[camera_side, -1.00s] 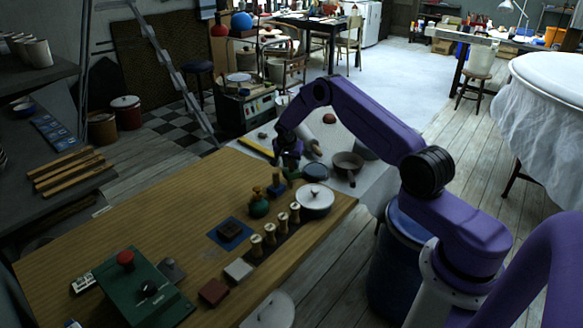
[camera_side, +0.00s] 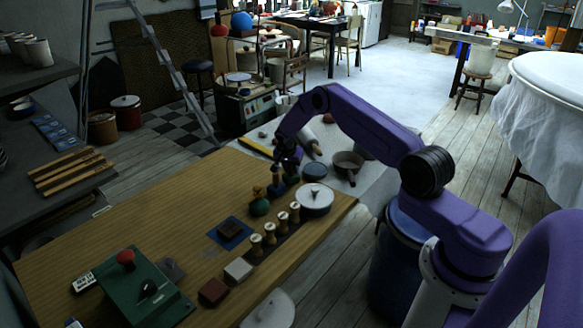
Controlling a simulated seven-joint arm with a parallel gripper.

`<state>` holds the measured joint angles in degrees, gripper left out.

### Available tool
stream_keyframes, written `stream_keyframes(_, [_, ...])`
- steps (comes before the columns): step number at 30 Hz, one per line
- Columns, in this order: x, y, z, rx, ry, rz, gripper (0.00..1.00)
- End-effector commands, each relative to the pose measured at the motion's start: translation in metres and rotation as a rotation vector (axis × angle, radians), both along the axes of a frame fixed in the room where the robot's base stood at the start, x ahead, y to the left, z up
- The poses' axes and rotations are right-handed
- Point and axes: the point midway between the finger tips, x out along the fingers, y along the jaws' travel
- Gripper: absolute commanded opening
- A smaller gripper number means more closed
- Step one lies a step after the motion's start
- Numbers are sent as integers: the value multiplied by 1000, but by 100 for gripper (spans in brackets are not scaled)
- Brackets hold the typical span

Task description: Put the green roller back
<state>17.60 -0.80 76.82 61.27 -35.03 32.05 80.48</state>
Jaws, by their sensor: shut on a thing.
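My gripper (camera_side: 288,166) is low over the far right part of the wooden table and is shut on the green roller (camera_side: 291,179). The roller is small, dark and mostly hidden by my fingers; I cannot tell whether it touches anything below. Just left of it stands a small blue item (camera_side: 276,188) with a wooden top. Left and nearer is a round green piece (camera_side: 259,207) with an orange-brown top.
A white lidded pot (camera_side: 315,200) stands close on the right, with a dark round dish (camera_side: 315,171) behind it. Several wooden-handled stamps (camera_side: 270,234) line the near edge. The table's left middle (camera_side: 150,210) is clear.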

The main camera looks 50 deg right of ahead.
Motion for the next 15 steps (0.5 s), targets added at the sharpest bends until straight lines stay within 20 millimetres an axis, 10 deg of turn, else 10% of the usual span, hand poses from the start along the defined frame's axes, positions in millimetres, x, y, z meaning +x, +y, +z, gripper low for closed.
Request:
stream_keyframes(3, [-6,3,-10,11,14,-2,52])
stream_keyframes(15, [-8,2,-4,11,20,-6,52])
